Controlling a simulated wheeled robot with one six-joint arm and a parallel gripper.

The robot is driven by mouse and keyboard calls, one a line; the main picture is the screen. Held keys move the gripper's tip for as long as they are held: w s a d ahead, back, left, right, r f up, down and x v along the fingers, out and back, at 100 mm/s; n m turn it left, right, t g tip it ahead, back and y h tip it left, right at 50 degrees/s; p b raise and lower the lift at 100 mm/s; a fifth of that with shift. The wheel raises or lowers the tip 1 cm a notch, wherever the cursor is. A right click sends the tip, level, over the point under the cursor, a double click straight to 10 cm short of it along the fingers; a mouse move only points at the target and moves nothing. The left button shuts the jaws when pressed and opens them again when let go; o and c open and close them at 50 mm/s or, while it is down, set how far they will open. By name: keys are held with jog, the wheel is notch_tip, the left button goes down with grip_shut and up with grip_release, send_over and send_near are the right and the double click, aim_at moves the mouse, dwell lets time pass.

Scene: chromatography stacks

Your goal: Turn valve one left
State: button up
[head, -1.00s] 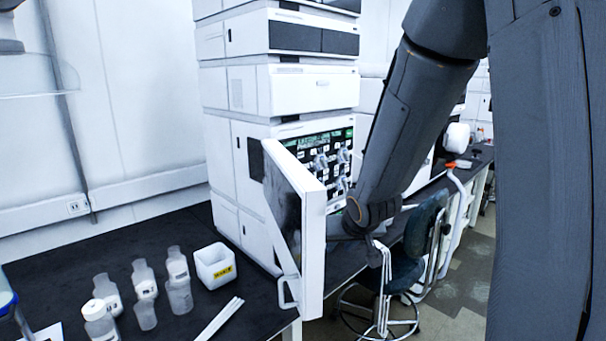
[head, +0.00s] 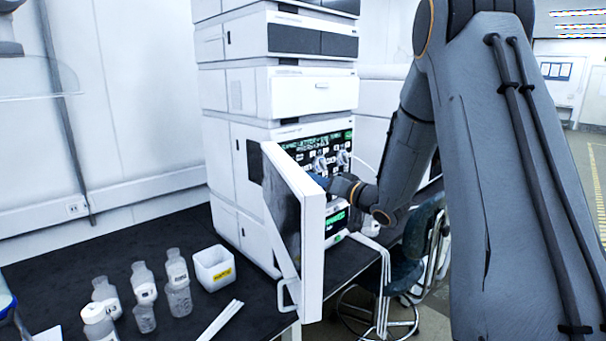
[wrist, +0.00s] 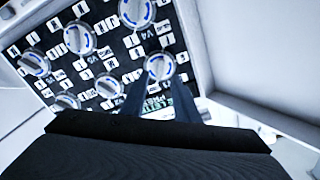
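The black valve panel (head: 310,148) on the white instrument stack shows beyond the open door in the head view, with pale round knobs. In the wrist view the panel (wrist: 118,48) fills the upper part, tilted, with several white knobs marked with blue arcs. One knob (wrist: 160,65) sits just past and between the fingertips of my gripper (wrist: 160,92). The two dark fingers are apart, and contact with the knob cannot be told. A "V4" label reads near it; I cannot tell which knob is valve one. In the head view the fingers are mostly hidden behind the door.
The open white door (head: 312,240) stands between the head camera and my gripper. Several bottles (head: 143,285) and a white bin (head: 214,267) stand on the black bench (head: 160,240) at left. A chair (head: 410,265) stands under my arm.

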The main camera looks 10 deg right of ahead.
aim_at(295, 173)
jog(key=p+x, duration=0.1)
jog(key=x, duration=0.3)
jog(key=shift+w, duration=0.15)
jog(key=shift+c, duration=0.3)
grip_shut()
